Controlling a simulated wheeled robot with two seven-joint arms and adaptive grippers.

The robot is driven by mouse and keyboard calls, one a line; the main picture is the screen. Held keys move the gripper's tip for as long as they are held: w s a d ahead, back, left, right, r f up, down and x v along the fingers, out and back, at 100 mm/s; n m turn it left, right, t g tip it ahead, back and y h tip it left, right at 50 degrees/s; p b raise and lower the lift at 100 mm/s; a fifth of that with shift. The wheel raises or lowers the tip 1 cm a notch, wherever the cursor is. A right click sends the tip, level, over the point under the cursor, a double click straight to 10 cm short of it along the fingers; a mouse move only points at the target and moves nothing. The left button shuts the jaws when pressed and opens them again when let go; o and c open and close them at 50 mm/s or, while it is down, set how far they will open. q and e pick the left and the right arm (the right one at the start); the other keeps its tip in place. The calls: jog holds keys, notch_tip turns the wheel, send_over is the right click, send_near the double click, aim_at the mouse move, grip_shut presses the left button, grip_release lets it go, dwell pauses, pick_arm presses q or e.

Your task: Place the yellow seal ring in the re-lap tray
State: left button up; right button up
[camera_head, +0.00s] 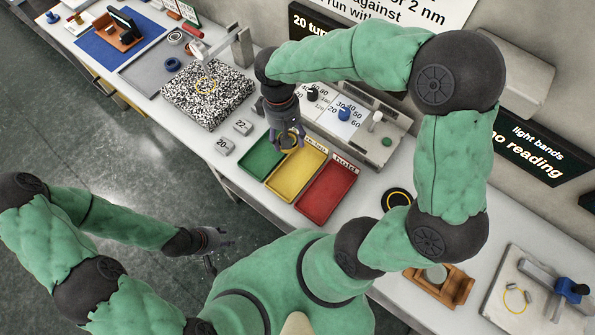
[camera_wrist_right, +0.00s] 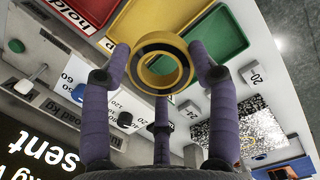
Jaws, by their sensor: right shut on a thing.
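The yellow seal ring (camera_wrist_right: 152,78), a thick band with a dark inset, is held between the fingertips of my right gripper (camera_wrist_right: 160,50). In the head view my right gripper (camera_head: 288,136) hangs over the far end of the green tray (camera_head: 262,155) and the yellow tray (camera_head: 296,173). The yellow tray's label is partly covered and seems to read re-lap. In the wrist view the ring overlaps the yellow tray (camera_wrist_right: 135,25), apparently above it. My left gripper (camera_head: 212,245) is empty, its fingers apart, off the bench's front.
A red tray (camera_head: 326,192) labelled hold stands beside the yellow one. Behind are a dial panel (camera_head: 375,135) and display signs. Blocks (camera_head: 224,146) and a speckled plate (camera_head: 208,105) lie left. A black disc (camera_head: 397,198) and a wooden holder (camera_head: 455,287) lie right.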

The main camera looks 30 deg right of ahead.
jog(key=s+d+f+n+b, duration=0.2)
jog(key=s+n, duration=0.1)
jog(key=s, duration=1.2)
jog(key=b, duration=0.5)
send_over(297, 172)
notch_tip(297, 172, down, 10)
jog(key=shift+r, duration=0.25)
jog(key=shift+w+f+b, duration=0.1)
jog(key=shift+f+b, duration=0.2)
jog(key=shift+b, duration=0.05)
notch_tip(297, 172, down, 3)
jog(key=shift+w+f+b, duration=0.15)
jog(key=shift+b, duration=0.85)
